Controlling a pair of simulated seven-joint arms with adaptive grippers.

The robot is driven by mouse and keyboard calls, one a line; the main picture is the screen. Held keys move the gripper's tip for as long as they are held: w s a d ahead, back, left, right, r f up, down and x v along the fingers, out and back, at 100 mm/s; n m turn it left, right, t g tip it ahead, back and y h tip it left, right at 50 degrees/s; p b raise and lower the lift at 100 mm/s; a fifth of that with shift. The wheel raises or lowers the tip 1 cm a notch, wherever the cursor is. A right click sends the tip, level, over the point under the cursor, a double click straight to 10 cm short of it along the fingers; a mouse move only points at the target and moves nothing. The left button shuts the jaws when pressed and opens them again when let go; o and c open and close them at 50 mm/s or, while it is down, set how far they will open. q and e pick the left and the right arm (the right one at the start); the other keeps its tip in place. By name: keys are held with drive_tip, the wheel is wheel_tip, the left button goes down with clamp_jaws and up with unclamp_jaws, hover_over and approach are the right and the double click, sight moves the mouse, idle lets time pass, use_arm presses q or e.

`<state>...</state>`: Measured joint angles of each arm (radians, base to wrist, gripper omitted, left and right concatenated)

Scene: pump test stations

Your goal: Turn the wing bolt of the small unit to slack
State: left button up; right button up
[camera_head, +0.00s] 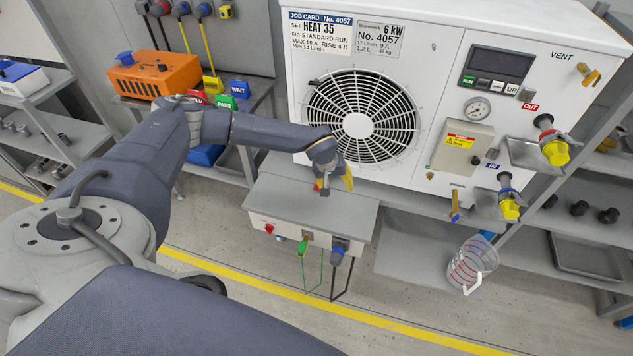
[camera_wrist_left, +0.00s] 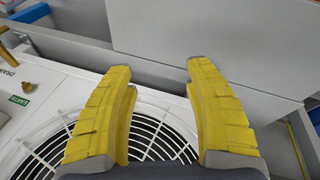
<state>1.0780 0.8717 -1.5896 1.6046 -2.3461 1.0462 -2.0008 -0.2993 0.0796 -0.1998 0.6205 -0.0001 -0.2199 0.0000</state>
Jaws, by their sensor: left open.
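The white unit (camera_head: 440,70) marked 6 kW stands at the back, with a round fan grille (camera_head: 362,115) on its front. A small brass piece (camera_head: 429,175) sits low on its front, right of the grille. In the left wrist view it shows as a brass bolt (camera_wrist_left: 28,87) beside a green label, at the left. Its exact turn is too small to tell. My right gripper is not in view.
A brass vent valve (camera_head: 589,75) and yellow-capped ports (camera_head: 555,150) are at the right. A grey box (camera_head: 315,205) with plugs stands below my gripper. A measuring jug (camera_head: 470,265) stands at lower right.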

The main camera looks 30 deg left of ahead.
use_arm(q)
drive_tip(key=a+r+m+t+y, duration=0.1)
drive_tip(key=a+r+m+y, duration=0.25)
drive_tip(key=a, duration=0.55)
drive_tip(key=shift+n+h, duration=0.25)
drive_tip(key=shift+h, duration=0.1)
drive_tip(key=x, duration=1.6)
drive_tip(key=shift+w+a+f, duration=0.1)
drive_tip(key=shift+w+a, duration=0.1)
drive_tip(key=shift+w, duration=0.05)
drive_tip(key=shift+c, duration=0.5)
clamp_jaws()
